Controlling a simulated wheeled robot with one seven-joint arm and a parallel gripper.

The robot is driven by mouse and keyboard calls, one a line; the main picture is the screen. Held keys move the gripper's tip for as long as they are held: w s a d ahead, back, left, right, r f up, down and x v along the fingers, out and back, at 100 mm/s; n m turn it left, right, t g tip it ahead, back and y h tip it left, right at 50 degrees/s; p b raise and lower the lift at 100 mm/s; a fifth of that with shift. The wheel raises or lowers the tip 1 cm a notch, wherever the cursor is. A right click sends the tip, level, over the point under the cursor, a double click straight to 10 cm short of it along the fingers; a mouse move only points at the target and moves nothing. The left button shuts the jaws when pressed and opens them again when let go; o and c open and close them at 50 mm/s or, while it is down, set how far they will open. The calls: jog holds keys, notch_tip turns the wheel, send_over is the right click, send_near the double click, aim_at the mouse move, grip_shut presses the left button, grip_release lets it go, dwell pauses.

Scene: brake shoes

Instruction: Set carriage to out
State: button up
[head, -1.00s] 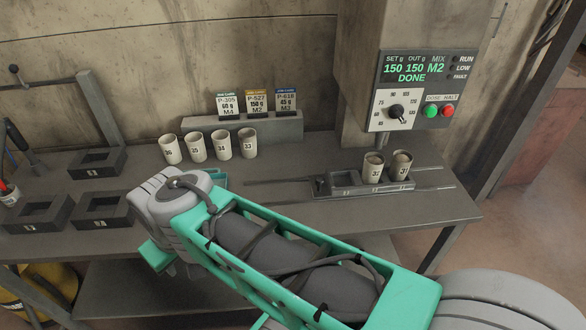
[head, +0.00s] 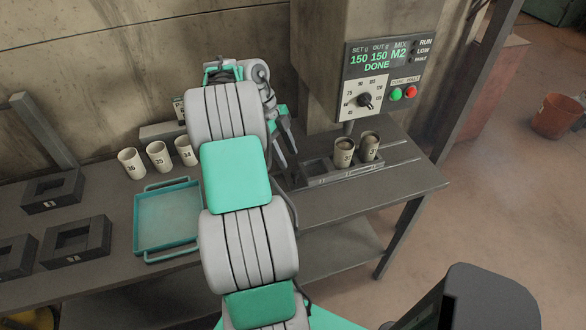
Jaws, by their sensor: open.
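The carriage (head: 350,177) is a dark, low tray on the bench rails under the dosing machine (head: 345,60). Two filled cups stand in its right part, one (head: 343,156) under the spout and one (head: 370,150) to its right. Its left part looks empty. My gripper (head: 286,158) is open and empty, pointing down just left of the carriage's left end. I cannot tell whether it touches the carriage. My arm hides part of the bench and the left stretch of the rails.
The panel (head: 384,55) reads SET 150, OUT 150, M2, DONE. Several empty cups (head: 158,157) stand at the back left. A teal tray (head: 168,218) lies left of my arm, and dark square holders (head: 74,243) stand farther left. Bench right of the carriage is clear.

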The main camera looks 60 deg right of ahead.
aim_at(294, 171)
jog(key=x, duration=0.6)
jog(key=shift+f, duration=0.2)
jog(key=shift+c, duration=0.4)
grip_shut()
dwell(0.6)
